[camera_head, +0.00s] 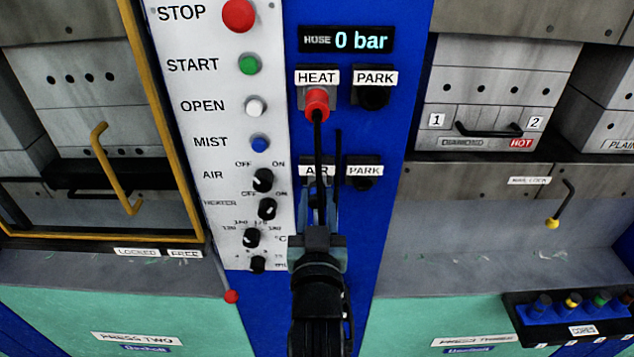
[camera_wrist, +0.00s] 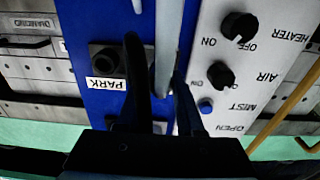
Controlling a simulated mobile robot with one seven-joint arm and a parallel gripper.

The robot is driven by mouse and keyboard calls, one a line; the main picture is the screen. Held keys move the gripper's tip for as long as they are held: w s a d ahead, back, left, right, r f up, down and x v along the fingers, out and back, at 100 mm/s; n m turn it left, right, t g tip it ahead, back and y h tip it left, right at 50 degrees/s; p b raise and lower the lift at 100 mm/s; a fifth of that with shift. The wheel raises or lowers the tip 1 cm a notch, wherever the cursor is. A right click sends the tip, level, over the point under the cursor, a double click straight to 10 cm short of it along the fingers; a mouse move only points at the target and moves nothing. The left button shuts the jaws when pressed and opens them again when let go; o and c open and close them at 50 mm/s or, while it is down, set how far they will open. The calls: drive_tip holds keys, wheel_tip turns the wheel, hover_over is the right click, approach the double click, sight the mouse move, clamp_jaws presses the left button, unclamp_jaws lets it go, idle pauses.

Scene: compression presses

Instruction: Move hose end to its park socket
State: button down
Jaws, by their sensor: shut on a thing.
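The HEAT socket (camera_head: 305,90) holds a red-collared connector (camera_head: 317,102). The upper PARK socket (camera_head: 373,97), to its right, looks empty. Below are the AIR socket (camera_head: 315,168), mostly covered by my arm, and a lower PARK socket (camera_head: 364,178), also empty-looking; it shows in the wrist view (camera_wrist: 107,62). My gripper (camera_head: 328,150) reaches up in front of the AIR area. In the wrist view its dark fingers (camera_wrist: 158,65) straddle a pale grey hose (camera_wrist: 168,30) and are shut on the hose end. The end's tip is hidden, so I cannot tell if it is seated.
A white control panel (camera_head: 215,150) with buttons and knobs adjoins on the left. A yellow-framed press door (camera_head: 160,120) is further left. A press with drawers (camera_head: 485,95) is on the right, above a black tray (camera_head: 570,318). The blue panel right of my gripper is clear.

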drive_tip(key=shift+s, duration=0.6)
drive_tip(key=shift+s+p, duration=0.35)
drive_tip(key=shift+s, duration=0.5)
drive_tip(key=shift+s+p, duration=0.4)
drive_tip(key=shift+s, duration=1.6)
drive_tip(key=shift+d, duration=0.1)
idle(0.4)
